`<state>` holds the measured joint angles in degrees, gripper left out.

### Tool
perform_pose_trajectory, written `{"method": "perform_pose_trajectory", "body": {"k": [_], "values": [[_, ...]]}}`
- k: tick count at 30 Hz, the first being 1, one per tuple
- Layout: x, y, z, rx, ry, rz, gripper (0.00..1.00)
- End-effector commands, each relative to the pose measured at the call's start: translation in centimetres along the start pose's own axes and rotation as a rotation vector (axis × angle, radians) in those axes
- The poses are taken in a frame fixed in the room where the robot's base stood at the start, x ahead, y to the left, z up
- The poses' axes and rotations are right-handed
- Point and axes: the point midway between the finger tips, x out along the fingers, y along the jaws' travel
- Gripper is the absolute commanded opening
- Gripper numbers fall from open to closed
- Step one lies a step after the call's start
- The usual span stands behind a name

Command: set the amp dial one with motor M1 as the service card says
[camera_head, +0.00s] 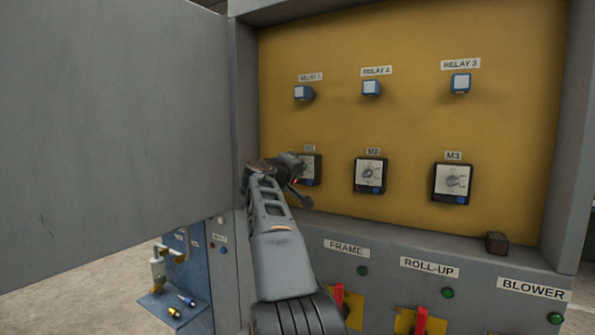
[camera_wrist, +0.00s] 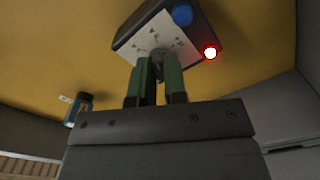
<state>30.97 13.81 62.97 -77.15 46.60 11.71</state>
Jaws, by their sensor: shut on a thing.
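The M1 motor unit (camera_head: 312,170) is a dark box with a white dial face on the yellow panel, largely covered by my arm in the head view. In the wrist view its white dial face (camera_wrist: 165,38) shows tick marks, a blue button (camera_wrist: 182,14) and a lit red lamp (camera_wrist: 210,53). My gripper (camera_wrist: 157,65) has its green fingers closed on the small dial knob at the face's lower edge. The knob's pointer is hidden between the fingers. In the head view my gripper (camera_head: 296,168) is at the M1 unit. No service card is readable.
Units M2 (camera_head: 370,174) and M3 (camera_head: 452,183) sit to the right, with relays above. A small brown block (camera_head: 496,243) rests on the ledge. A grey cabinet door (camera_head: 110,130) stands open at left. Red handles (camera_head: 421,320) are below.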

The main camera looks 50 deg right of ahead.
Motion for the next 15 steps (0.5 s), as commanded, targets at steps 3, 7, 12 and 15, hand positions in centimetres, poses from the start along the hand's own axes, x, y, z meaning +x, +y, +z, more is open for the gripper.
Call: {"method": "perform_pose_trajectory", "body": {"k": [3, 7, 12, 15], "values": [[0.01, -0.02, 0.02, -0.001, -0.001, 0.000, 0.00], [0.01, -0.02, 0.02, -0.001, -0.001, 0.000, 0.24], [0.01, 0.00, 0.02, -0.001, -0.001, 0.000, 0.38], [0.00, 0.00, 0.01, -0.001, -0.001, 0.000, 0.38]]}}
